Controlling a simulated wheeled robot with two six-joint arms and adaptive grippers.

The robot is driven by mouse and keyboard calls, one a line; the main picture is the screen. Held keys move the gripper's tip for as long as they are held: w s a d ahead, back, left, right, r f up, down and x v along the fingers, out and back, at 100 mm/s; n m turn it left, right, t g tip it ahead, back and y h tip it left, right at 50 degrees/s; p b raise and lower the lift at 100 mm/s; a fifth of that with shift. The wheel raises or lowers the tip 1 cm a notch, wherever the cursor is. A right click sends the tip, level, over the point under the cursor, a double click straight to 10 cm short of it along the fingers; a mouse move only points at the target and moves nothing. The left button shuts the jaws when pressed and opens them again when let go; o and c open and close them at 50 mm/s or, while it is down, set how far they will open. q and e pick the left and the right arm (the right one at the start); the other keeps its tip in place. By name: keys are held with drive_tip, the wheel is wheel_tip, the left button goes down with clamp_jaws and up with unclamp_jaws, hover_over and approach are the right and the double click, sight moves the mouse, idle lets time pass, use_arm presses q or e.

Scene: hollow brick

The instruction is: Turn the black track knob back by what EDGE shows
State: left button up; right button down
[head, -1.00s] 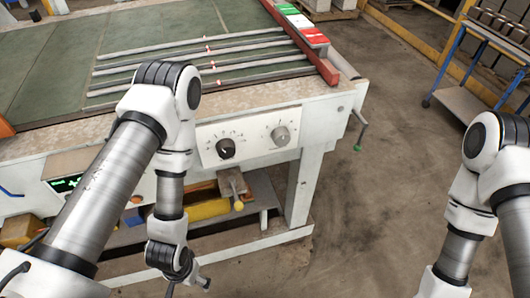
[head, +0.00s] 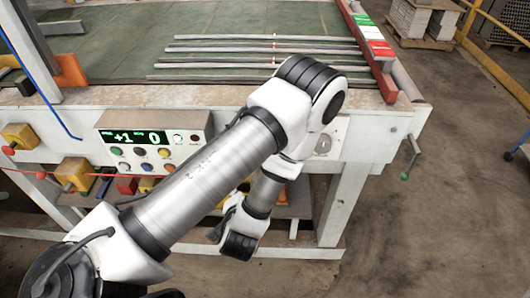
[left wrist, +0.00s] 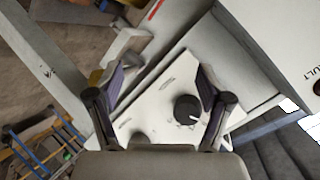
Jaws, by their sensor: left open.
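The black knob (left wrist: 187,109) sits on a white panel (left wrist: 150,112) in the left wrist view, with a pale pointer mark on its lower right part. In the head view my left arm hides it. My left gripper (left wrist: 160,80) is open and empty; the knob shows between its fingers, nearer the right one. I cannot tell how far the gripper is from the panel. The green display (head: 136,137) in the head view reads "+1" and "0"; its small labels are too small to read. My right gripper is out of view.
A grey knob (head: 323,146) shows partly beside my left arm. Coloured buttons (head: 142,153) lie under the display. A crank with a green end (head: 405,176) sticks out at the machine's right corner.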

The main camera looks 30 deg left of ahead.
use_arm(q)
drive_tip(key=w+d+r+m+t+y+b, duration=0.25)
drive_tip(key=w+r+t+b, duration=0.2)
drive_tip(key=r, duration=0.25)
drive_tip(key=shift+t+h, duration=0.25)
drive_tip(key=shift+t, duration=0.1)
drive_tip(key=x, duration=0.5)
drive_tip(key=p+x, duration=0.1)
drive_tip(key=x, duration=0.1)
drive_tip(key=shift+w+d+r, duration=0.15)
drive_tip(key=shift+w, duration=0.25)
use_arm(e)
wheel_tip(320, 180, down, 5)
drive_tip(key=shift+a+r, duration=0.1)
use_arm(q)
drive_tip(key=shift+c, duration=0.4)
drive_tip(key=c, duration=1.1)
